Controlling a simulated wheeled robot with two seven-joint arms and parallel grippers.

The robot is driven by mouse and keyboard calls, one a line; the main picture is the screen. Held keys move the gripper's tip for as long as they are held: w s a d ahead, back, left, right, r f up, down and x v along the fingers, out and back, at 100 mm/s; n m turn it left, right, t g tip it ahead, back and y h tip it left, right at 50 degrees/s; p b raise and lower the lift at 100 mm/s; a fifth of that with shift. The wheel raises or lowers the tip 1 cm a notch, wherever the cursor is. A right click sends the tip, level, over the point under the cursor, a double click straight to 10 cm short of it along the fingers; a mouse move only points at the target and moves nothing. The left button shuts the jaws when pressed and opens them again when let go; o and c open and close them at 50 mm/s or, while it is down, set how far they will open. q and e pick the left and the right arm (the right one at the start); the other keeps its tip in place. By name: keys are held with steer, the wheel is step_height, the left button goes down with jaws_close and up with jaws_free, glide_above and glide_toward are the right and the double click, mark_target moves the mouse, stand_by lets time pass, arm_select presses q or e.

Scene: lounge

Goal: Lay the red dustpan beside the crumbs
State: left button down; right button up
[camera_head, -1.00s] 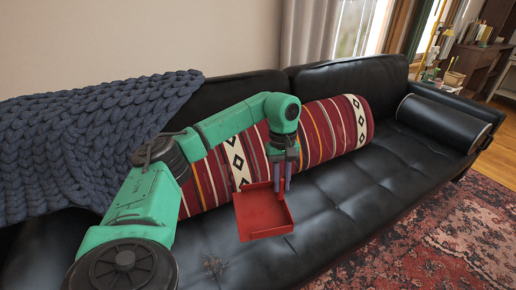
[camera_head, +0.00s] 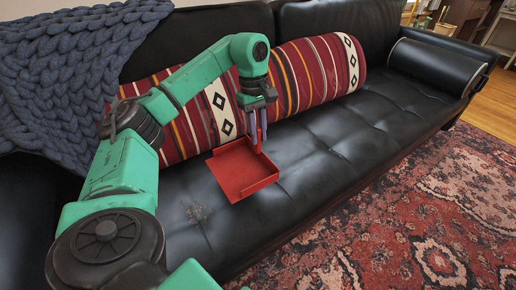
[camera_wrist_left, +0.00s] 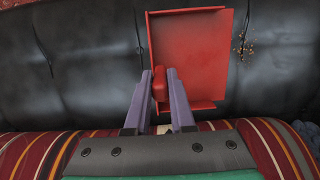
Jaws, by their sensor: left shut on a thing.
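The red dustpan (camera_head: 240,172) is a flat square tray with low raised sides, over the black sofa seat. My left gripper (camera_head: 258,138) is shut on its handle at the back corner, beside the striped bolster. In the left wrist view the purple fingers of the gripper (camera_wrist_left: 161,88) close on the red handle, and the dustpan (camera_wrist_left: 195,58) extends away from them. The crumbs (camera_head: 197,212) lie on the seat to the left and front of the dustpan, apart from it. The crumbs (camera_wrist_left: 243,47) also show just right of the dustpan in the wrist view. I cannot tell if the pan touches the seat.
A red striped bolster (camera_head: 310,75) lies along the sofa back (camera_head: 330,15). A blue-grey knitted throw (camera_head: 75,80) covers the left end. The seat (camera_head: 350,135) is clear to the right. A patterned rug (camera_head: 420,215) lies in front.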

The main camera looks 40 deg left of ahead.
mark_target(258, 153)
arm_select(q)
step_height(258, 153, down, 8)
steer(key=b, duration=0.2)
steer(key=shift+b, duration=0.4)
arm_select(e)
step_height(258, 153, down, 4)
steer(key=shift+r+t, duration=0.1)
steer(key=shift+t, duration=0.4)
arm_select(q)
steer(key=c, duration=0.8)
jaws_free()
steer(key=shift+o, duration=0.2)
step_height(258, 153, up, 12)
steer(key=a+p, duration=0.1)
steer(key=p, duration=0.5)
steer(key=shift+w+a, duration=0.3)
steer(key=shift+a, duration=0.05)
arm_select(e)
step_height(258, 153, up, 6)
steer(key=g, duration=0.2)
steer(key=shift+d+n, duration=0.3)
steer(key=shift+d, duration=0.05)
